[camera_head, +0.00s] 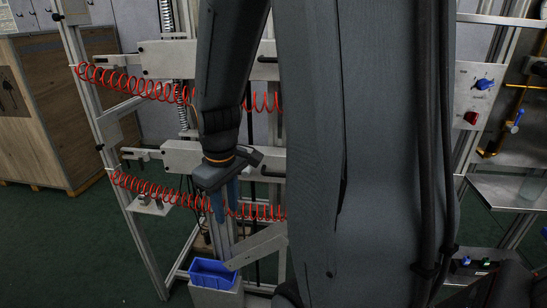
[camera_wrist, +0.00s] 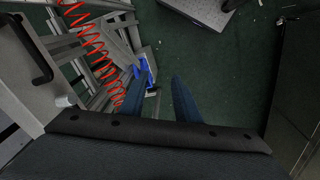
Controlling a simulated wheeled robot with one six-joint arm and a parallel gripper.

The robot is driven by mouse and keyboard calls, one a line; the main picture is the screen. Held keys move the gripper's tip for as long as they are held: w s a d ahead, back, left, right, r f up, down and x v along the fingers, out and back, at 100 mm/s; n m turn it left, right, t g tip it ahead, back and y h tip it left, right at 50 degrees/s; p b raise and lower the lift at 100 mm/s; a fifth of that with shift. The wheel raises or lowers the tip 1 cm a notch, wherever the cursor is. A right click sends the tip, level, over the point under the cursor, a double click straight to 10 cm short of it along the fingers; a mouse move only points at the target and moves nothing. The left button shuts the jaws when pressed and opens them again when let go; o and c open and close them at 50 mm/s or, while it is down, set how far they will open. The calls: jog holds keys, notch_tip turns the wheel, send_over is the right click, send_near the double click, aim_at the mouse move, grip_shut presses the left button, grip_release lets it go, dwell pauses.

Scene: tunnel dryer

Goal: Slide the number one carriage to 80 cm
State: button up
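Two grey-white horizontal carriages sit on the metal frame in the head view, an upper carriage (camera_head: 165,58) and a lower carriage (camera_head: 180,156). No number or centimetre scale is readable, so I cannot tell which is number one. My gripper (camera_head: 225,205) hangs pointing down in front of the lower carriage's right part and hides some of it. In the wrist view my gripper (camera_wrist: 158,82) shows two blue fingers apart with nothing between them. A grey part with a black handle (camera_wrist: 32,50) is at the left of the wrist view.
Red coiled hoses (camera_head: 125,83) run across the frame (camera_head: 97,120). A blue bin (camera_head: 212,273) stands low beneath my gripper. A wooden crate (camera_head: 45,130) is at left; a panel with blue and red knobs (camera_head: 478,100) is at right. Green floor (camera_head: 60,245) is open at lower left.

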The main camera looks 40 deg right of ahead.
aim_at(278, 175)
jog(key=w+d+r+n+h+p, duration=0.1)
jog(key=d+r+n+p, duration=0.3)
jog(key=d, duration=0.6)
jog(key=w+d+r+n+p, duration=0.1)
jog(key=d+r, duration=0.4)
jog(key=d, duration=0.4)
jog(key=f+b, duration=0.2)
jog(key=w+f+b, duration=0.1)
jog(key=f+b, duration=0.2)
jog(key=d+f+b, duration=0.1)
jog(key=f+b, duration=0.1)
jog(key=shift+w+f+b, duration=0.15)
jog(key=shift+f+b, duration=0.1)
jog(key=shift+b, duration=0.1)
grip_shut()
